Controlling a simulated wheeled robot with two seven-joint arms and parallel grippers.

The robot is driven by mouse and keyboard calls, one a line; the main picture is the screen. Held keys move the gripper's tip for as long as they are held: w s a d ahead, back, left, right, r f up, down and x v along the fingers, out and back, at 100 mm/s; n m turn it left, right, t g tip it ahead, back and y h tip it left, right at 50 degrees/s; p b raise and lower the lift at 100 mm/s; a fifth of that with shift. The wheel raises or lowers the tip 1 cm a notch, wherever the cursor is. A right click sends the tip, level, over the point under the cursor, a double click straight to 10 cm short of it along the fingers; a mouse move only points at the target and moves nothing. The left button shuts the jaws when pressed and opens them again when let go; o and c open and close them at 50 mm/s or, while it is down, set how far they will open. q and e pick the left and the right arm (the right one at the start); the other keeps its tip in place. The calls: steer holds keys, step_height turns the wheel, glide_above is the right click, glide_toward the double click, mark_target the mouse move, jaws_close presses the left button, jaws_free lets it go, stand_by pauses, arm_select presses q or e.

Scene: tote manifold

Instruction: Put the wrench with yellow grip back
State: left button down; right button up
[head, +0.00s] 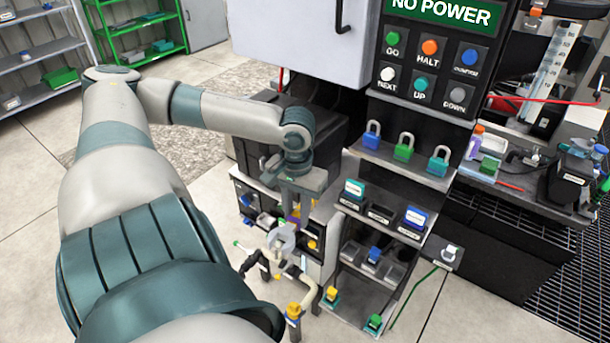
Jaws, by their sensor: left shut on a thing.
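My left gripper (298,205) points down in front of the low tool cabinet, with its fingers shut on a wrench. The grey open-ended head of the wrench (281,240) hangs below the fingers. A purple patch shows between the fingers and the wrench head. My right gripper is not in view.
Pipes with a yellow-topped fitting (293,311) stand below the gripper. To the right is a shelf rack with padlocks (404,147) and small boxes (355,190). A button panel (430,60) reading "NO POWER" is above. Open floor (215,290) lies left of the pipes.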

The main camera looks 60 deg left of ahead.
arm_select(q)
steer(key=d+f+m+b, duration=0.2)
steer(key=d+f, duration=0.7)
steer(key=d, duration=0.2)
steer(key=w+d+f+m, duration=0.1)
steer(key=w+d, duration=0.1)
steer(key=d, duration=0.6)
steer(key=w+d+f+m+b, duration=0.1)
steer(key=w+d+f+m, duration=0.1)
steer(key=d, duration=0.6)
steer(key=shift+w+d+b, duration=0.3)
steer(key=shift+w+d, duration=0.1)
steer(key=shift+w, duration=0.15)
steer(key=shift+a, duration=0.15)
